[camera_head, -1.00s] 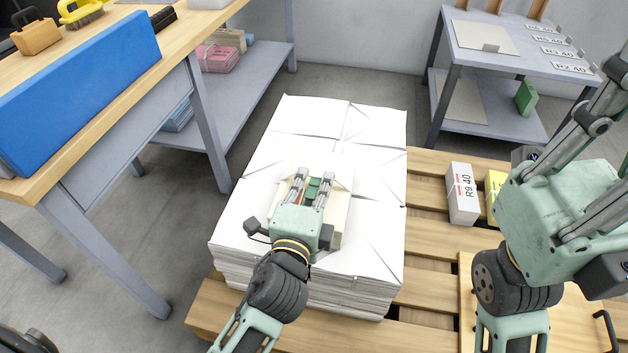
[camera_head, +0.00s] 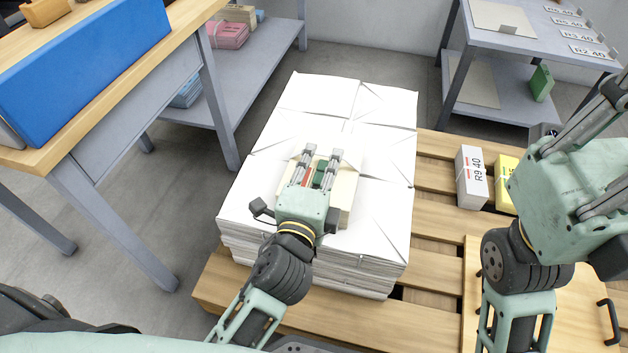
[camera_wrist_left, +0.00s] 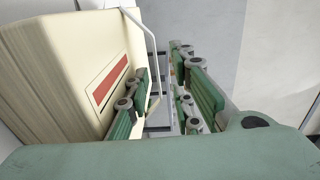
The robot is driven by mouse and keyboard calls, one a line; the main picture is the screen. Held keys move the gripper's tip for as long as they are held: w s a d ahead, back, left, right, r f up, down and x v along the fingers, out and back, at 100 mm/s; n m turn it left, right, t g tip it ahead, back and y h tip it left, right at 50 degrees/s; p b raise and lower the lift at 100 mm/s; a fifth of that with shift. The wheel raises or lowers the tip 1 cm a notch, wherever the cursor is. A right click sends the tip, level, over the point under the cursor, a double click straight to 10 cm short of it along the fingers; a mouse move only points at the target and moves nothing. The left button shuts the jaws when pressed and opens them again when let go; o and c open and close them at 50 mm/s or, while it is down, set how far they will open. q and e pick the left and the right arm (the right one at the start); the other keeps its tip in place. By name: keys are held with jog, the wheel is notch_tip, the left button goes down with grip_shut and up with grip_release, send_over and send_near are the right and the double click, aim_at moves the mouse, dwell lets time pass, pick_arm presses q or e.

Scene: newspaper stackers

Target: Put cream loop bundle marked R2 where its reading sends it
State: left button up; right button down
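The cream bundle (camera_head: 346,190) lies on the white newspaper stack (camera_head: 380,150), mostly hidden under my left gripper in the head view. In the left wrist view the bundle (camera_wrist_left: 60,75) fills the left side. It has a red-barred label (camera_wrist_left: 108,82), with no writing legible, and a thin pale loop (camera_wrist_left: 152,45) beside it. My left gripper (camera_head: 322,155) is at the bundle with its fingers apart. In the wrist view one finger is close to the bundle's labelled face, and the loop shows between the fingers. My right gripper is at the right edge, its fingertips cut off.
A grey table (camera_head: 470,32) at the back right carries a row of number labels (camera_head: 592,51). A white box marked R9 40 (camera_head: 472,178) and a yellow one (camera_head: 506,182) stand on the pallet (camera_head: 440,225). A workbench (camera_head: 190,30) with a shelf is at left.

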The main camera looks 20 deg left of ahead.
pick_arm(q)
jog(key=s, duration=1.1)
jog(key=shift+r, duration=0.3)
